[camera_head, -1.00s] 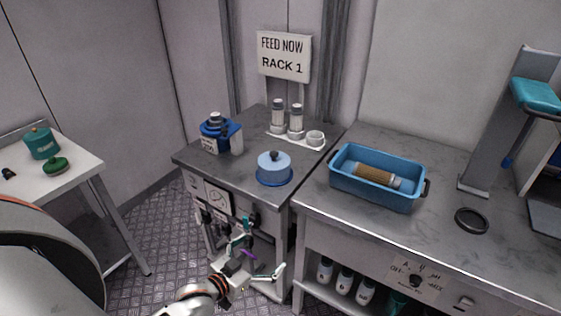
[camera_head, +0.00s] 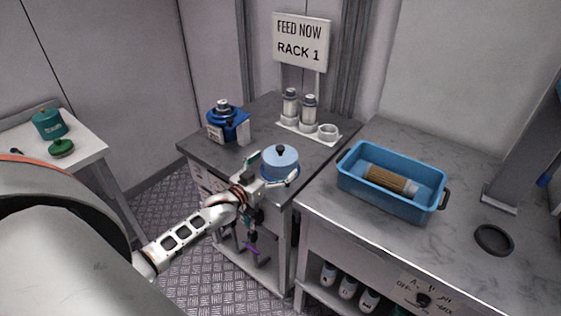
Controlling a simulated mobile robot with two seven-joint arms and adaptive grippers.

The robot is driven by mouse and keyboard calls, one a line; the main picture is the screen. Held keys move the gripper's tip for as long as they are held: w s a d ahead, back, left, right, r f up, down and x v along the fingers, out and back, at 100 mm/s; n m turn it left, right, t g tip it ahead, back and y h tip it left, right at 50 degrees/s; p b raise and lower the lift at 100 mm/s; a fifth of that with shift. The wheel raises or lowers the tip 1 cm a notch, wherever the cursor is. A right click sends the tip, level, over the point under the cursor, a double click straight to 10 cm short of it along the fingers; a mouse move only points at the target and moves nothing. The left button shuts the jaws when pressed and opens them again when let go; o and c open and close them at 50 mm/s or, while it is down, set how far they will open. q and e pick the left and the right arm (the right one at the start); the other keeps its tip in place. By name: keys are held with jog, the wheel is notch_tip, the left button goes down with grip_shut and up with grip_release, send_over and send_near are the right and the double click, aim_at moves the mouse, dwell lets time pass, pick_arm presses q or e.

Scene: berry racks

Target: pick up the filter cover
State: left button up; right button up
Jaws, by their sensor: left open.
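The filter cover looks to be the light-blue round lid (camera_head: 284,162) with a black knob, on the grey cabinet top near its front corner. My left gripper (camera_head: 273,171) is open at the cover's near side, with one finger by its left edge and the other by its front right. I cannot tell whether the fingers touch it. The gripper hides the cover's lower front. A filter with a tan pleated body (camera_head: 388,180) lies in a blue tub (camera_head: 375,202) on the right counter. My right gripper is not in view.
A blue device (camera_head: 228,122) stands at the cabinet's back left. A white holder (camera_head: 305,134) with two bottles and a cup stands behind the cover. A black ring (camera_head: 494,240) lies on the right counter. A white table (camera_head: 88,152) with green items is at left.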

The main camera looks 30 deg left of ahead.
pick_arm(q)
jog(key=shift+w+f, duration=0.1)
jog(key=shift+w, duration=1.35)
jog(key=c, duration=1.3)
jog(key=shift+o, duration=0.2)
